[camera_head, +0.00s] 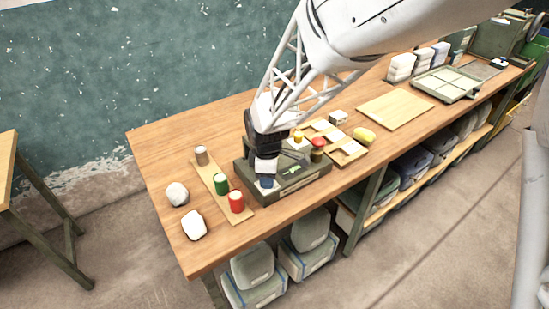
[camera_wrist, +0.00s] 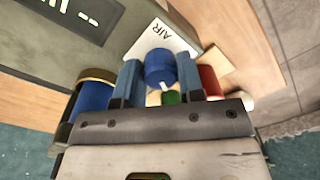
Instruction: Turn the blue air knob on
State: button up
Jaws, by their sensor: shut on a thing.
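The blue air knob (camera_wrist: 160,66) sits beside a white label reading "AIR" on the grey-green control box. In the wrist view my gripper (camera_wrist: 158,78) has one finger on each side of the knob, shut on it. In the head view the blue knob (camera_head: 267,183) shows just below my gripper (camera_head: 266,172), at the front left corner of the control box (camera_head: 300,181).
A wooden strip left of the box holds a green can (camera_head: 221,184), a red can (camera_head: 236,202) and a grey-brown can (camera_head: 201,155). Two pale lumps (camera_head: 177,193) lie farther left. A yellow object (camera_head: 364,135) lies right of the box.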

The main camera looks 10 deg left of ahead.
jog(key=o, duration=0.9)
jog(key=shift+r, duration=0.15)
jog(key=shift+r, duration=3.75)
